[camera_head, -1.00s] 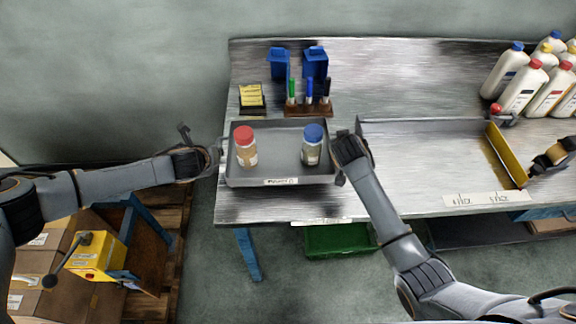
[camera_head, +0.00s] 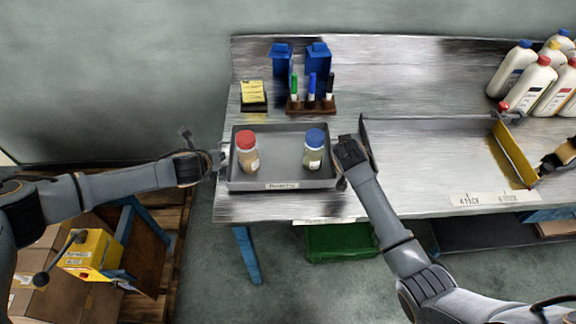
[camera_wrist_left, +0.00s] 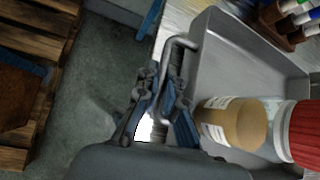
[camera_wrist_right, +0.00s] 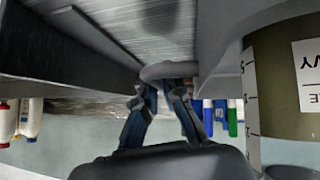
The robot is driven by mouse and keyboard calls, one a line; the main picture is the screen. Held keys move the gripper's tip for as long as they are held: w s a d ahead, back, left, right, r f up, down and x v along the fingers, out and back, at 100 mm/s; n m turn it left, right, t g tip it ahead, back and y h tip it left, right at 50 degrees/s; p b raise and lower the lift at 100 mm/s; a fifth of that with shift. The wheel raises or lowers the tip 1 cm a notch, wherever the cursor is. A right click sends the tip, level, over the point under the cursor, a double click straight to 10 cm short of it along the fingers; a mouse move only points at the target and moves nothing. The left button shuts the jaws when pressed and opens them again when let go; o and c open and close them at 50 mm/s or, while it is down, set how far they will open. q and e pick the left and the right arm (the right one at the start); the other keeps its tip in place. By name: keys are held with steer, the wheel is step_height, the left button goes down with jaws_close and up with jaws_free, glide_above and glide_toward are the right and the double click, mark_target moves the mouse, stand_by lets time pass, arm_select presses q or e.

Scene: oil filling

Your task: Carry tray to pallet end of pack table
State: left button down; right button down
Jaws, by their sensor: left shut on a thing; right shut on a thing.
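The grey tray (camera_head: 282,178) is at the left end of the metal pack table (camera_head: 430,190), in front of the marker rack. A red-capped jar (camera_head: 247,158) and a blue-capped jar (camera_head: 314,156) stand in it. My left gripper (camera_head: 217,161) is shut on the tray's left handle; the grip on the handle (camera_wrist_left: 172,75) shows in the left wrist view. My right gripper (camera_head: 343,165) is shut on the tray's right handle, which shows in the right wrist view (camera_wrist_right: 168,70). I cannot tell whether the tray touches the tabletop.
Behind the tray are a marker rack (camera_head: 310,106), blue holders (camera_head: 317,59) and yellow notes (camera_head: 252,92). A walled bay with a yellow edge (camera_head: 515,155) lies right, with several white bottles (camera_head: 530,80) beyond. Left are a wooden pallet (camera_head: 170,235) and a yellow box (camera_head: 92,255).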

arm_select(q)
steer(key=shift+a+f+b, duration=0.1)
steer(key=shift+f+b, duration=0.45)
steer(key=shift+f, duration=0.15)
arm_select(e)
steer(key=shift+d+f, duration=0.1)
steer(key=shift+f, duration=0.6)
arm_select(q)
steer(key=c, duration=1.5)
jaws_free()
steer(key=shift+r, duration=0.15)
arm_select(e)
steer(key=c, duration=1.5)
jaws_free()
steer(key=shift+r, duration=0.15)
arm_select(q)
steer(key=shift+o, duration=0.2)
arm_select(e)
steer(key=shift+o, duration=0.2)
arm_select(q)
steer(key=shift+s+r, duration=0.15)
arm_select(e)
steer(key=shift+s+r, duration=0.1)
arm_select(q)
steer(key=v, duration=0.7)
steer(key=shift+s+r, duration=0.2)
steer(key=shift+s, duration=0.05)
arm_select(e)
steer(key=v, duration=1.2)
